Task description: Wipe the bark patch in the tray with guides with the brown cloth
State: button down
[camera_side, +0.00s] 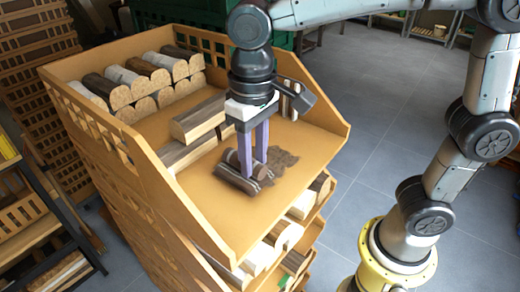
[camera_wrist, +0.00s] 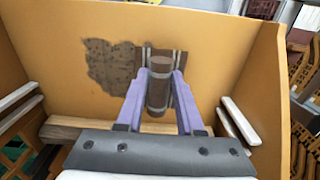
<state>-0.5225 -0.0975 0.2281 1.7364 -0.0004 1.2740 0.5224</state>
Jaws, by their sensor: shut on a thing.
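The brown cloth (camera_side: 233,180) is dark with pale stripes and has a rolled grip on top. It also shows in the wrist view (camera_wrist: 158,88). My gripper (camera_side: 252,172) has its two purple fingers shut on the rolled part, one on each side in the wrist view (camera_wrist: 160,76). The cloth's flat part appears to rest on the tray floor. The bark patch (camera_side: 284,162) is a dark, ragged stain beside the cloth; in the wrist view (camera_wrist: 110,66) it lies just left of it. The tray (camera_side: 215,215) is the orange-brown top one; my fingers hide part of its floor.
Cut logs (camera_side: 145,80) are stacked at the tray's back left. Split timber pieces (camera_side: 200,117) lie between them and the cloth. Raised tray walls (camera_side: 320,110) stand at the sides. Bare floor lies toward the front. Lower trays (camera_side: 290,230) hold more wood.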

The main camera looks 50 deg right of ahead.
dwell(0.4)
jog(key=shift+d, duration=2.55)
jog(key=shift+f, duration=0.6)
jog(key=shift+d, duration=2.25)
jog(key=shift+a, duration=0.1)
jog(key=shift+a, duration=2.2)
